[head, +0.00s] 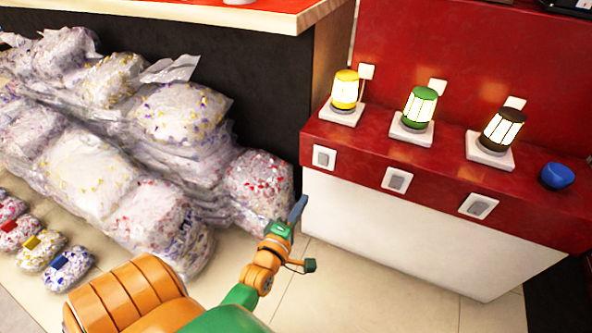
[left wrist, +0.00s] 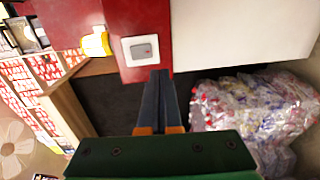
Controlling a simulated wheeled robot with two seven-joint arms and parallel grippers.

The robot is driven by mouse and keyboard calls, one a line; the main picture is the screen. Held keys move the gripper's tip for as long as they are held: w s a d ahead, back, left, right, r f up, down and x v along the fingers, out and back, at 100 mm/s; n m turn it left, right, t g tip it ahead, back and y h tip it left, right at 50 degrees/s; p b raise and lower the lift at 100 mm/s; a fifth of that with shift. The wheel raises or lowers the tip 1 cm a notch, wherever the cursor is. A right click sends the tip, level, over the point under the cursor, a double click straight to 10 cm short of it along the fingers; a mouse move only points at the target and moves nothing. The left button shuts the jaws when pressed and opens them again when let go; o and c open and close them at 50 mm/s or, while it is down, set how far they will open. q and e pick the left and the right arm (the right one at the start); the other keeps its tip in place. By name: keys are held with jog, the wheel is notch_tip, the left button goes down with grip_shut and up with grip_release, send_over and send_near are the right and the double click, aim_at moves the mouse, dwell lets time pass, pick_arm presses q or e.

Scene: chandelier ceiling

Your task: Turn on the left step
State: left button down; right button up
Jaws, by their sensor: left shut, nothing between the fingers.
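Three lamps stand on white bases on a red ledge (head: 355,150): a yellow lamp (head: 345,90) at the left, a green lamp (head: 419,107) in the middle and a black lamp (head: 502,131) at the right. Their panels all look bright. Below them on the ledge's front are a left switch (head: 323,157), a middle switch (head: 397,181) and a right switch (head: 478,206). My left gripper (head: 300,207) is shut and empty, below and a little left of the left switch. In the left wrist view, its fingers (left wrist: 160,80) point toward the left switch (left wrist: 143,51), apparently apart from it.
Clear bags of confetti (head: 165,150) are piled at the left, close to my left gripper. A dark counter (head: 265,75) with a wooden edge stands behind them. The tiled floor before the ledge is clear.

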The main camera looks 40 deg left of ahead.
pick_arm(q)
jog(key=v, duration=0.2)
jog(key=shift+s+d+f, duration=0.1)
jog(key=shift+s+f, duration=0.15)
jog(key=shift+s, duration=0.1)
pick_arm(e)
jog(key=shift+s+f, duration=0.25)
jog(key=shift+f, duration=0.25)
